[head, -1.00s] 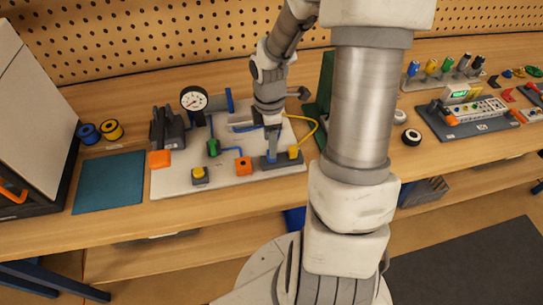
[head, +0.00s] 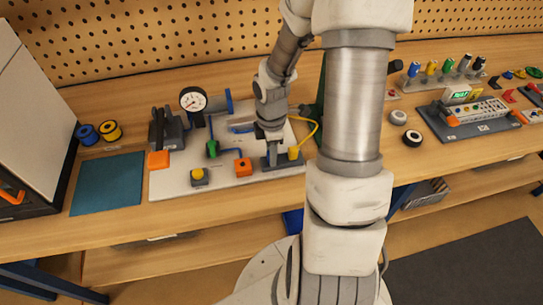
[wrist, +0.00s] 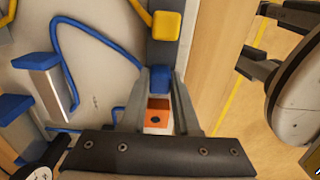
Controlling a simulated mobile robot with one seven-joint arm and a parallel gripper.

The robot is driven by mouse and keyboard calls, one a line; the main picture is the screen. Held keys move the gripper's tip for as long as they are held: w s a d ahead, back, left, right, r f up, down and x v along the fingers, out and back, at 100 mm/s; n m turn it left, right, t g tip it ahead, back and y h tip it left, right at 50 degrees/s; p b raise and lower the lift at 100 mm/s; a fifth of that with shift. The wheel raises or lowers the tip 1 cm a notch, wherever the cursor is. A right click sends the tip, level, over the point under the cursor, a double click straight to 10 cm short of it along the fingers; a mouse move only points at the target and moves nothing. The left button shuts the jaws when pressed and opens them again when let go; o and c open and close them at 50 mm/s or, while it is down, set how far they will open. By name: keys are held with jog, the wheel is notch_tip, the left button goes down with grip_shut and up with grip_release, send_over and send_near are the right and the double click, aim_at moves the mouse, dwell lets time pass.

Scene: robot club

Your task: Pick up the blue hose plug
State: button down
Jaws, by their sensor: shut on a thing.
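The blue hose plug (wrist: 159,79) sits between my two fingers in the wrist view, at the dark grey block (wrist: 162,50). My gripper (wrist: 160,84) is shut on it; the fingers lie on either side. In the head view my gripper (head: 272,154) points down at the grey block (head: 285,161) at the board's right front, and the blue plug is mostly hidden there. I cannot tell whether the plug is clear of the block. A yellow plug (head: 293,153) sits on the same block and also shows in the wrist view (wrist: 165,26).
The light board (head: 218,181) carries an orange block (head: 243,167), a yellow-topped button (head: 198,175), a green part (head: 212,149), a gauge (head: 193,100) and blue hoses. A yellow hose (head: 314,128) arcs beside my gripper. A teal mat (head: 107,184) lies left of the board.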

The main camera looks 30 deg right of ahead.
jog(key=shift+r, duration=0.1)
dwell(0.3)
jog(key=shift+r, duration=0.3)
jog(key=r, duration=0.2)
jog(key=r+p, duration=0.1)
jog(key=r, duration=0.1)
jog(key=shift+s+d, duration=0.25)
jog(key=s+d+r+p, duration=0.2)
jog(key=s+d+r, duration=0.4)
jog(key=s, duration=0.3)
jog(key=shift+d+p, duration=0.2)
jog(key=shift+p, duration=0.15)
jog(key=shift+r, duration=0.1)
jog(key=c, duration=1.4)
grip_release()
grip_shut()
jog(key=shift+w+a, duration=0.1)
